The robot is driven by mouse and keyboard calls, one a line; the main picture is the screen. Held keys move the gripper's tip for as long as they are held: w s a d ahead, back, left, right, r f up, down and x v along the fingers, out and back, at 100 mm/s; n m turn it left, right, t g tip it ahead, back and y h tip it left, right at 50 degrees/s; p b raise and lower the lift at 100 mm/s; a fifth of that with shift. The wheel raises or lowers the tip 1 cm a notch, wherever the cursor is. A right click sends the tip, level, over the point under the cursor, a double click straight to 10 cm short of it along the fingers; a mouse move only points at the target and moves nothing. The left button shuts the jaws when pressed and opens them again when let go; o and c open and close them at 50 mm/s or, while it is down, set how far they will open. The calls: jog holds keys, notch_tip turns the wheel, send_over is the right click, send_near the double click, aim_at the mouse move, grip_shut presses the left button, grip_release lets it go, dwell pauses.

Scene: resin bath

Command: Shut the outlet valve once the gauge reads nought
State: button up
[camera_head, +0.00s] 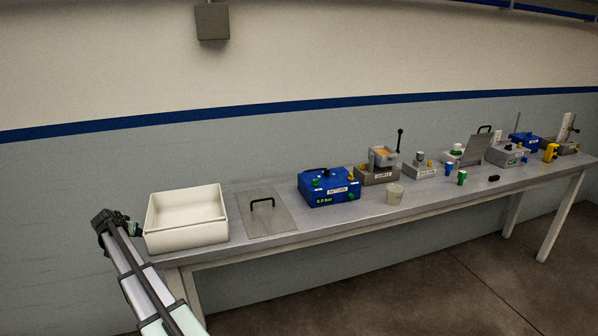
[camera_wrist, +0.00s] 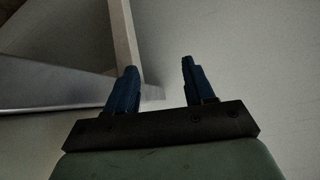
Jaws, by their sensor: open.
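A blue box (camera_head: 328,188) stands mid-left on the bench in the head view, with a black handle, small coloured knobs and a white label. Green characters on its front seem to end in "bar"; the number is too small to read surely. A white open bath (camera_head: 187,220) stands at the bench's left end. I cannot tell which fitting is the outlet valve. My gripper (camera_wrist: 158,68) is open and empty in the wrist view, its blue fingers apart. In the head view my arm ends left of the bath; a small green part (camera_head: 134,229) there is unclear.
A grey plate with a black handle (camera_head: 266,212) lies between bath and blue box. Several grey, blue and yellow devices crowd the right half. The bench's front strip (camera_head: 300,228) is mostly clear.

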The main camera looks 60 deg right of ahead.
jog(key=w+d+r+m+t+h, duration=0.15)
jog(key=w+d+r, duration=0.25)
jog(key=d+r, duration=0.8)
jog(key=s+d+r+m+g, duration=0.2)
jog(key=s+d, duration=0.5)
jog(key=d, duration=0.1)
jog(key=s+d+r+m+g, duration=0.2)
jog(key=s+d+g, duration=0.1)
jog(key=s+d, duration=0.55)
jog(key=m+g+y, duration=0.5)
jog(key=m, duration=0.5)
send_near(351, 174)
jog(key=x, duration=0.8)
jog(key=shift+s+d+f, duration=0.1)
jog(key=shift+d+f, duration=0.05)
jog(key=shift+f, duration=0.15)
grip_shut()
